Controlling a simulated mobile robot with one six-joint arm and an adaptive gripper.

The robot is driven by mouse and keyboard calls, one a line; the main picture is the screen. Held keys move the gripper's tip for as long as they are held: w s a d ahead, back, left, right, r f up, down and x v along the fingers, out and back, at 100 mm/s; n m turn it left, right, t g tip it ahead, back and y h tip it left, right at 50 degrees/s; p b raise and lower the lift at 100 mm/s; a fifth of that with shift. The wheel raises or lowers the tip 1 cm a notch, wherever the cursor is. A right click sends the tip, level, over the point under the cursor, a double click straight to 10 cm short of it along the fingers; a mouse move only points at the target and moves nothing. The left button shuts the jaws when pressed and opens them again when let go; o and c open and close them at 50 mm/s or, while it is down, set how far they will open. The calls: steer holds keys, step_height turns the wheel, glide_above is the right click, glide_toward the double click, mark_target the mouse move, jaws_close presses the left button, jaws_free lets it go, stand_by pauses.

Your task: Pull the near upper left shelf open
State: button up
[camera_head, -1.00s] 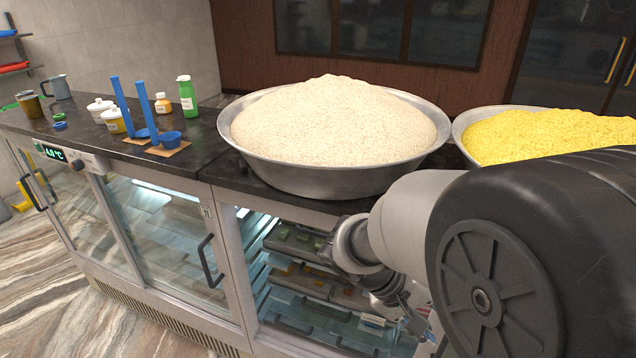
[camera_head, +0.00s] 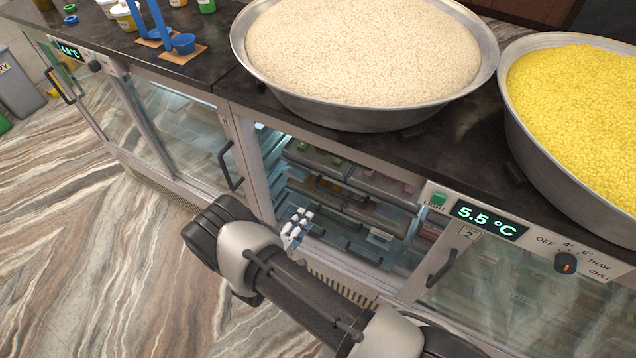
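The open bay of the cooled counter shows shelves stacked in levels with dark front bars. The upper left shelf (camera_head: 313,158) holds small green items and looks pushed in. An upper right shelf (camera_head: 388,184) is beside it. My gripper (camera_head: 294,226) has pale, bluish fingers and is in front of the bay's left part, lower than the upper left shelf in the picture. It appears apart from that shelf's front. The fingers are too small to tell whether they are open or shut. My arm hides part of the bay's lower left.
A steel bowl of pale grains (camera_head: 365,112) and a bowl of yellow grains (camera_head: 560,160) stand on the dark countertop (camera_head: 455,140). Closed glass doors with dark handles (camera_head: 230,166) (camera_head: 441,268) flank the bay.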

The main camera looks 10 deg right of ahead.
mark_target(328, 190)
steer(key=b+x, duration=0.2)
steer(key=x, duration=1.5)
steer(key=shift+w+d+b, duration=0.1)
steer(key=shift+b, duration=0.25)
steer(key=shift+c, duration=0.4)
jaws_close()
